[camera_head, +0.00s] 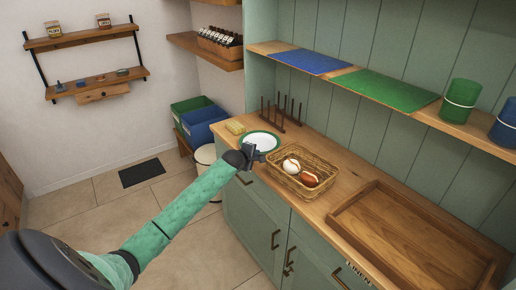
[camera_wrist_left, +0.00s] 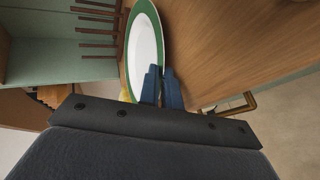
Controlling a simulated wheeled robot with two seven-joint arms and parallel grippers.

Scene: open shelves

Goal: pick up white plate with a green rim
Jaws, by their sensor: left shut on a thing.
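The white plate with a green rim (camera_head: 262,141) is at the far end of the wooden counter, in front of a dark peg rack. My left gripper (camera_head: 250,150) reaches it from the near left and is shut on its near edge. In the left wrist view the plate (camera_wrist_left: 145,45) stands past the fingertips, and the two blue-grey fingers (camera_wrist_left: 163,88) close together at its rim. Whether the plate is clear of the counter I cannot tell. My right gripper is not in view.
A wicker basket (camera_head: 288,188) with a few round items sits just right of the plate. The peg rack (camera_head: 281,112) stands behind it, and a yellow sponge-like block (camera_head: 235,127) lies to its left. A wooden tray (camera_head: 405,238) fills the near counter.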

